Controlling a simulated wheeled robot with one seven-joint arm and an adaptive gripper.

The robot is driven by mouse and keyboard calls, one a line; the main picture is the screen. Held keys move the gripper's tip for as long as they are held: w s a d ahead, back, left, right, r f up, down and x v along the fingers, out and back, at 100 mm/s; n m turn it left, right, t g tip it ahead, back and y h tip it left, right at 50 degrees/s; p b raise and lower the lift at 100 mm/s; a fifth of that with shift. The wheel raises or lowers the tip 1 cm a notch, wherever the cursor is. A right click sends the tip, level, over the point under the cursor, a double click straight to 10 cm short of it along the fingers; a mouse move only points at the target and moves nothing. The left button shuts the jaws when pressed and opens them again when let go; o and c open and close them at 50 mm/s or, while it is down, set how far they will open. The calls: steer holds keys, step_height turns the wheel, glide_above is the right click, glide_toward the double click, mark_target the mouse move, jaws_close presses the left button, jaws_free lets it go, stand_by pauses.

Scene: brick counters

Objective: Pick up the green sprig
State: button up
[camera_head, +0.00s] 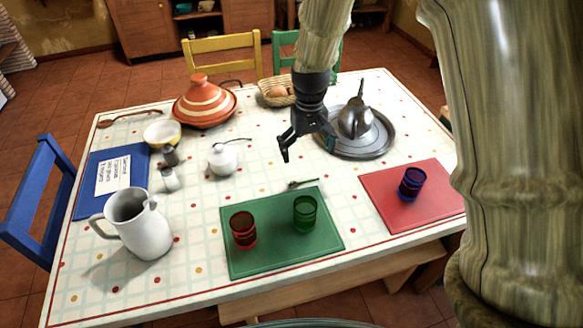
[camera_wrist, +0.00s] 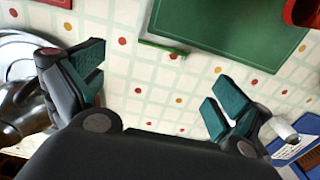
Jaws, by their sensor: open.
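The green sprig (camera_head: 303,183) is small and thin. It lies on the tablecloth beside the far edge of the green placemat (camera_head: 255,265). In the wrist view the sprig (camera_wrist: 163,47) shows near the top, close to the placemat's edge (camera_wrist: 225,35). My gripper (camera_head: 308,145) is above the table, beyond the sprig and to the left of the metal tray. It is open and empty. In the wrist view its fingers are spread wide (camera_wrist: 155,82), with bare cloth between them, and the sprig lies past the fingertips, not between them.
A red glass (camera_head: 243,230) and a green glass (camera_head: 305,214) stand on the green placemat. A metal tray (camera_head: 352,149) with a metal pot (camera_head: 356,119) is right of my gripper. A white sugar bowl (camera_head: 222,160) is to its left. A blue glass (camera_head: 411,184) stands on a red placemat (camera_head: 385,205).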

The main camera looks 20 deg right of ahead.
glide_above(304, 181)
steer(key=f, duration=0.5)
steer(key=shift+w+d+f, duration=0.15)
steer(key=shift+w+d, duration=0.05)
steer(key=shift+w, duration=0.1)
steer(key=shift+s+f+p, duration=0.15)
steer(key=shift+s+p, duration=0.15)
steer(key=shift+s, duration=0.1)
step_height(304, 181, down, 3)
steer(key=shift+w+a+f, duration=0.15)
steer(key=shift+f+p, duration=0.3)
steer(key=shift+f, duration=0.35)
steer(key=c, duration=1.8)
